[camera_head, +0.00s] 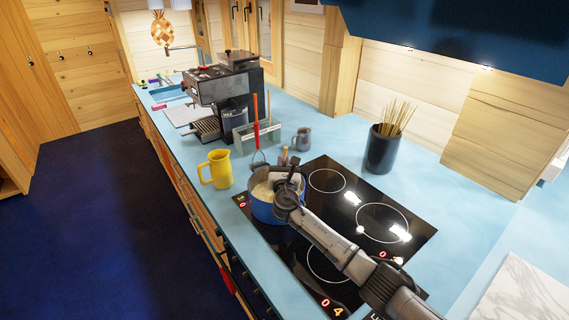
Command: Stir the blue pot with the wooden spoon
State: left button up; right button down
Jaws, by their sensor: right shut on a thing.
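The blue pot (262,212) stands on the front left ring of the black cooktop, with pale contents showing inside. My right arm reaches in from the lower right. My right gripper (286,180) is over the pot and shut on the wooden spoon (284,155), whose handle top shows just above the gripper. The spoon's lower part is hidden by the gripper and the pot. My left gripper is not in view.
A yellow jug (218,169) stands close left of the pot. A utensil holder (246,139), a small grey pitcher (302,140) and a coffee machine (222,92) stand behind.

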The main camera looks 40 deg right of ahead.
aim_at(283, 158)
jog(key=shift+r+p, duration=0.3)
notch_tip(283, 158, up, 3)
jog(key=shift+f+p, duration=0.2)
jog(key=shift+p, duration=1)
notch_tip(283, 158, up, 5)
jog(key=p, duration=0.4)
jog(key=shift+r+p, duration=0.1)
jog(key=shift+p, duration=0.25)
notch_tip(283, 158, up, 2)
jog(key=shift+r+p, duration=0.15)
jog(key=shift+p, duration=0.15)
jog(key=shift+r, duration=1.05)
